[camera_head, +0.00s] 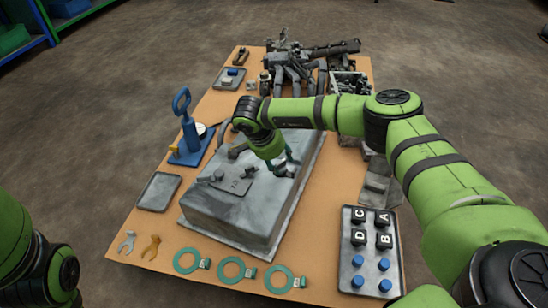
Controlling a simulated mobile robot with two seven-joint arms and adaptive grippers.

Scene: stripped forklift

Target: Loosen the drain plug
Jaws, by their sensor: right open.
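A large grey metal casting (225,215) lies on the table, with a small labelled plate (236,185) and several small raised fittings on its top. I cannot tell for certain which fitting is the drain plug. My right gripper (285,167) is over the far right part of the casting's top, pointing down, open. Its fingers are close to a dark fitting there, and I cannot tell whether they touch it. My left arm shows only at the lower left edge; its gripper is out of view.
On the brown table (155,225) are a blue press-like stand (190,135), an empty grey tray (158,191), two small wrenches, three green rings and a tray (345,240) of lettered blocks and blue knobs. Machine parts (295,70) crowd the far end.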

